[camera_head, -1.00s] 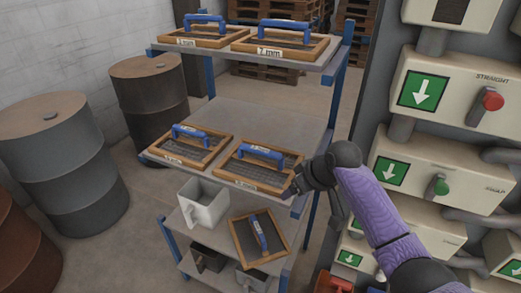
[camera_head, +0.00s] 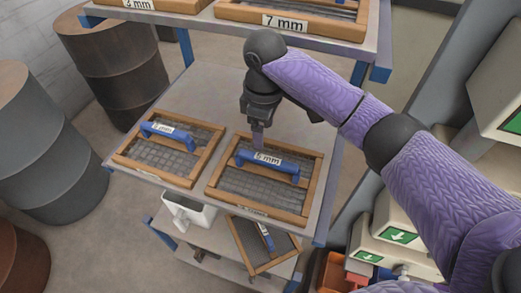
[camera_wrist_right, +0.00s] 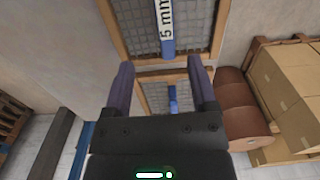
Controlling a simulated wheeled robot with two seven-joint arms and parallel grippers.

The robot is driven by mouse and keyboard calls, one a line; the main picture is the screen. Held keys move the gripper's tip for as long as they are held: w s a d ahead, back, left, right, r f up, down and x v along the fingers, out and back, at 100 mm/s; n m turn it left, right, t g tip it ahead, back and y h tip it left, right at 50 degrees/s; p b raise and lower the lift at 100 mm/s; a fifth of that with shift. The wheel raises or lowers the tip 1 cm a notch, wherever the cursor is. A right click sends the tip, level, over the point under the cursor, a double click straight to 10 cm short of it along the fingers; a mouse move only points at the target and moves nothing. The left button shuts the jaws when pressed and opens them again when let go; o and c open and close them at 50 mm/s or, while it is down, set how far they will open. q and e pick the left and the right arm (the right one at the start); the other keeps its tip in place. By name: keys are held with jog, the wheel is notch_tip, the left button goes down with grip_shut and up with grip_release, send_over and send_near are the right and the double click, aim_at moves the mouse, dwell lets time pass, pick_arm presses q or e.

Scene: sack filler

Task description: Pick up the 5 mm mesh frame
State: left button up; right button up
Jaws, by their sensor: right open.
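The 5 mm mesh frame (camera_head: 262,187) lies flat on the right part of the middle shelf. It has a wooden border, grey mesh and a blue handle with a white label. In the right wrist view the handle (camera_wrist_right: 165,22) reads "5 mm" and lies ahead of the fingers, pointing roughly along the view. My right gripper (camera_head: 258,140) points down just above the frame's far side, near the handle. In the wrist view its two fingers (camera_wrist_right: 160,64) are apart with nothing held between them. My left gripper is out of view.
Another blue-handled frame (camera_head: 168,155) sits to the left on the middle shelf (camera_head: 215,92). A 7 mm frame (camera_head: 297,18) is on the upper shelf. A tilted frame (camera_head: 262,243) and a white bin (camera_head: 186,212) are below. Drums (camera_head: 112,62) stand left.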

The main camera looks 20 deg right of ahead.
aim_at(268, 159)
jog(key=f, duration=0.3)
jog(key=s+f+b, duration=0.1)
jog(key=f, duration=0.5)
jog(key=shift+s+d+f, duration=0.2)
jog(key=shift+d, duration=0.15)
grip_shut()
jog(key=shift+r, duration=0.1)
dwell(0.3)
dwell(0.4)
